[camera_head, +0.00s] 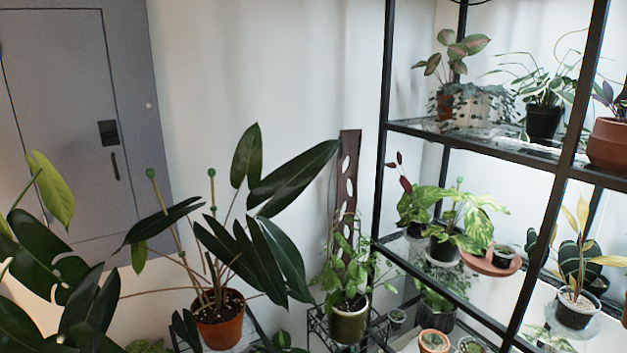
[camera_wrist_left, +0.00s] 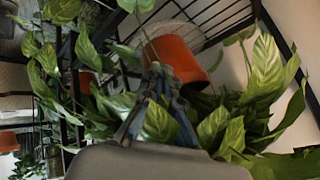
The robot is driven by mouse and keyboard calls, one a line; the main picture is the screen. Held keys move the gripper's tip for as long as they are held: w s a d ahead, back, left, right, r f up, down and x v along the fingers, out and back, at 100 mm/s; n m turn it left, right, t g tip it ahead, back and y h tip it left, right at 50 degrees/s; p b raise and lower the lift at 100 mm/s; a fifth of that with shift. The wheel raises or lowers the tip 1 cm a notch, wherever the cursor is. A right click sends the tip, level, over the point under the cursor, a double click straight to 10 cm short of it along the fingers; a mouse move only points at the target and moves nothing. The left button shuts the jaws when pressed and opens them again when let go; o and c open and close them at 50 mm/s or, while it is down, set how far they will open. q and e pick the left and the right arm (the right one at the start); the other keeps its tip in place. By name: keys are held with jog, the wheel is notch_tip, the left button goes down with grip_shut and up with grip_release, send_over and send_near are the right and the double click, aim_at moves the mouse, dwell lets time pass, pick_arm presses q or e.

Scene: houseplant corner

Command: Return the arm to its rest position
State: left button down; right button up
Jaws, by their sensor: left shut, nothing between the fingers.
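My left gripper (camera_wrist_left: 157,78) shows in the left wrist view, its dark fingers reaching up from the grey gripper body at the bottom edge. It is shut and empty. Broad green leaves (camera_wrist_left: 212,128) lie around and behind the fingers, and I cannot tell whether any touch them. An orange pot (camera_wrist_left: 172,60) shows tilted just beyond the fingertips. Neither arm shows in the head view, and my right gripper is in no view.
In the head view, a black shelf frame (camera_head: 382,125) with several potted plants stands at the right. A large plant in a terracotta pot (camera_head: 219,328) stands at the lower middle. A grey door (camera_head: 75,130) is at the left. Black wire bars (camera_wrist_left: 215,22) cross the wrist view's top.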

pick_arm(q)
jog(key=s+d+f+n+g, duration=0.15)
jog(key=s+d+f, duration=0.25)
jog(key=s+f, duration=0.5)
jog(key=s+d+f+n+g, duration=0.15)
jog(key=s+d+f, duration=0.45)
jog(key=s, duration=0.6)
jog(key=s+d+f+g, duration=0.1)
jog(key=s+d+f, duration=0.1)
jog(key=s, duration=0.5)
jog(key=s+d+f+g+h, duration=0.1)
jog(key=s+d+f, duration=0.2)
jog(key=s, duration=0.4)
jog(key=s+d+f+g, duration=0.1)
jog(key=s+d+f, duration=0.1)
jog(key=s+d, duration=0.2)
jog(key=s, duration=0.3)
jog(key=shift+f+n+g+h, duration=0.3)
jog(key=shift+g, duration=0.1)
jog(key=c, duration=2.1)
grip_release()
